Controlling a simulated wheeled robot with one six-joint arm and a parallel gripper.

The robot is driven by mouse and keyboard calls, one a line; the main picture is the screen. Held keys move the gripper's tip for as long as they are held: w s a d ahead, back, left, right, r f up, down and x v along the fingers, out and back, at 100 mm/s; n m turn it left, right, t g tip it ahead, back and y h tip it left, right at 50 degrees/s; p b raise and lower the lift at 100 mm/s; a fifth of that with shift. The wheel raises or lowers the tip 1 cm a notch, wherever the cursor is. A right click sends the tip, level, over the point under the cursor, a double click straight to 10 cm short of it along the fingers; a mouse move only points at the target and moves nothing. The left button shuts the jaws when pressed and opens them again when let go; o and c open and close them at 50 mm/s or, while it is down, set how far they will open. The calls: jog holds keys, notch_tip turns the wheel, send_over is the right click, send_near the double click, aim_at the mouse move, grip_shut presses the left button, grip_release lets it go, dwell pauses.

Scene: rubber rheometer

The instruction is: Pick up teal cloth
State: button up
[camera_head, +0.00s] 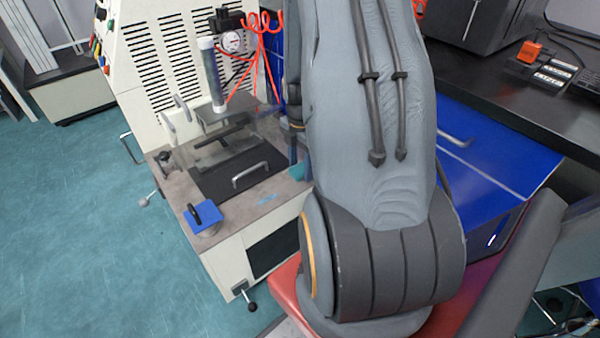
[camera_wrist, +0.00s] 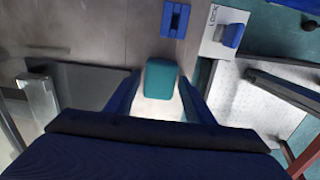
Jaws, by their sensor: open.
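The teal cloth (camera_wrist: 161,78) is a small folded block with rounded edges, at the middle of the wrist view. My gripper (camera_wrist: 160,88) is open, with one blue finger to the left and one to the right of the cloth. The cloth appears between the fingertips. I cannot tell how far the fingertips are above the table.
The machine's grey table (camera_head: 262,208) carries a black plate with a metal handle (camera_head: 250,175) left of the cloth. A blue piece with a black handle (camera_head: 205,215) sits at its front corner. A blue cabinet (camera_head: 500,160) stands at right. Teal floor (camera_head: 80,230) is open at left.

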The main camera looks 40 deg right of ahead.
aim_at(301, 168)
jog(key=shift+c, duration=0.3)
jog(key=c, duration=0.8)
jog(key=shift+r, duration=0.1)
notch_tip(301, 168, up, 10)
jog(key=p, duration=0.2)
jog(key=shift+p, duration=0.3)
